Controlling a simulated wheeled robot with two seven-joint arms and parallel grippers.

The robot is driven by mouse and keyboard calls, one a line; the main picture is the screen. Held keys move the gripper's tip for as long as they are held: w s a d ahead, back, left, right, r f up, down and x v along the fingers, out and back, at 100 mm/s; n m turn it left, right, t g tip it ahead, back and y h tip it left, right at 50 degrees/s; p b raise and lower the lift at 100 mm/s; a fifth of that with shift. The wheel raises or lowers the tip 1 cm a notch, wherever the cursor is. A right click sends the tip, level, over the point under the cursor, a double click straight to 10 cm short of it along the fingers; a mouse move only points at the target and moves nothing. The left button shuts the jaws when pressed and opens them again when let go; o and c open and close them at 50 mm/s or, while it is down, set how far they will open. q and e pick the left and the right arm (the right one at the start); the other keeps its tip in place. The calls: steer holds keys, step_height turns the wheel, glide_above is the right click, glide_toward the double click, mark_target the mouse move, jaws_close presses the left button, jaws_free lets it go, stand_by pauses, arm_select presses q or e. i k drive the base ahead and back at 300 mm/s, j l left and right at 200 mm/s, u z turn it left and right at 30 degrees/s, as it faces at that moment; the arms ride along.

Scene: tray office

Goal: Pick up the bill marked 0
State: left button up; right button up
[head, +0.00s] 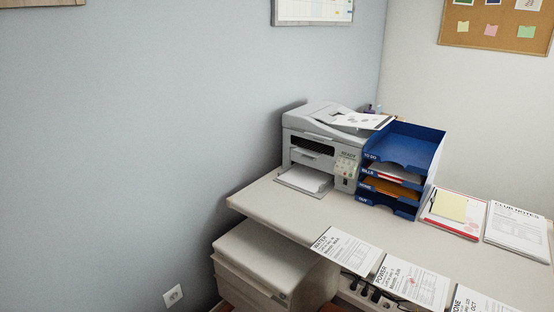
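Three white printed bills lie in a row along the desk's front edge. The left one is headed WATER (346,251). The middle one is headed POWER (412,284) and has a small reddish mark. The right one (482,302) is cut off by the picture's bottom edge; its heading ends in ONE and its month looks like OCT. The bills seem to jut over the front edge. I cannot make out a 0 mark on any of them. Neither of my grippers is in view.
A blue tray stack (401,141) with labelled levels holds papers and an orange folder. A grey printer (322,150) stands left of it. A pad with a yellow note (451,206) and a club notes sheet (516,225) lie right. A drawer cabinet (262,252) stands below the desk (290,204).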

mark_target(428, 289)
steer(key=u, duration=0.9)
steer(key=z, duration=1.9)
